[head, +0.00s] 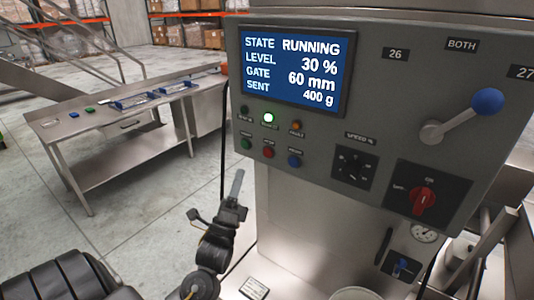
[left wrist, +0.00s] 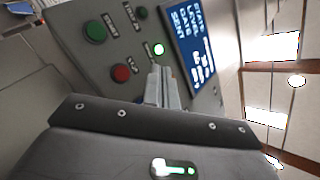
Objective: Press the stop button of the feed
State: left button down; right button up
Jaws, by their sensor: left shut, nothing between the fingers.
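The red button (head: 268,152) is in the lower row on the grey control panel (head: 375,100), between a green button (head: 246,144) and a blue button (head: 294,160). Its label is too small to read surely. In the left wrist view the red button (left wrist: 121,73) shows just left of my fingertips, with the green button (left wrist: 96,32) beyond. My left gripper (head: 238,174) is shut and empty, fingers pointing up, below and left of the red button in the head view. It looks apart from the panel. My right gripper is not in view.
The display (head: 293,68) reads RUNNING, level 30 %, gate 60 mm, sent 400 g. A green lamp (head: 268,118) is lit above the red button. A speed knob (head: 354,166), red rotary switch (head: 422,200) and blue-knobbed lever (head: 487,101) are right. A steel table (head: 130,145) stands left.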

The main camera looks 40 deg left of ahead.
aim_at(266, 149)
pick_arm(q)
jog(key=shift+w, duration=0.15)
jog(key=w+b, duration=0.2)
jog(key=w, duration=0.6)
jog(key=shift+w, duration=0.35)
jog(key=shift+a, duration=0.1)
dwell(0.8)
dwell(1.0)
jog(key=shift+w, duration=0.4)
jog(key=shift+w, duration=0.4)
dwell(0.7)
jog(key=shift+s, duration=0.1)
jog(key=shift+s+p, duration=0.3)
jog(key=shift+s, duration=0.45)
